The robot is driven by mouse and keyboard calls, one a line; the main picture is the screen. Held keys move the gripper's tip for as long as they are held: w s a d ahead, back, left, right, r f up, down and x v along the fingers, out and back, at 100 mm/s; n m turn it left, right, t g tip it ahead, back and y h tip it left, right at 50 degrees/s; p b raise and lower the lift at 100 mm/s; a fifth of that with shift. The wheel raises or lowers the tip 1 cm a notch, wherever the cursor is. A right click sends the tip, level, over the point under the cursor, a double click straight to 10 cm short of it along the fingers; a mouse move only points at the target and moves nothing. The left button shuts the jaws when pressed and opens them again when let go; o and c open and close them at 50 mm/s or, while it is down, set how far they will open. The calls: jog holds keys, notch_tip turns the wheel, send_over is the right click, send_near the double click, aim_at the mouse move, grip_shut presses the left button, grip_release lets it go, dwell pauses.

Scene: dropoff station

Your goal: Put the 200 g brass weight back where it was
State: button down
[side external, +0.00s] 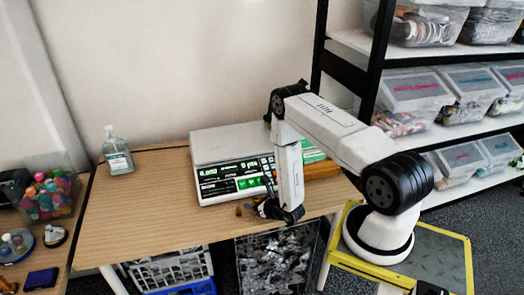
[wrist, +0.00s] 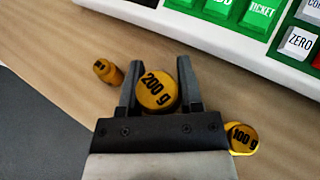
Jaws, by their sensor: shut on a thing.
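The 200 g brass weight (wrist: 157,91) is a round brass piece with "200 g" in black on its top. In the wrist view it sits between the two dark fingers of my gripper (wrist: 160,85), which is shut on it. In the side external view my gripper (side external: 280,208) is low at the front edge of the table, in front of the scale; the weight is too small to make out there. I cannot tell whether the weight touches the table.
A smaller brass weight (wrist: 107,71) is left of my gripper, and the 100 g weight (wrist: 241,137) is close to its right. The scale (side external: 232,160) stands just behind. A sanitizer bottle (side external: 117,152) is at the back left. The table's left part (side external: 140,215) is clear.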

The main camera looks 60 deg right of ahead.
jog(key=shift+f, duration=0.25)
jog(key=shift+f, duration=0.1)
jog(key=shift+c, duration=1.3)
grip_release()
jog(key=v, duration=1.2)
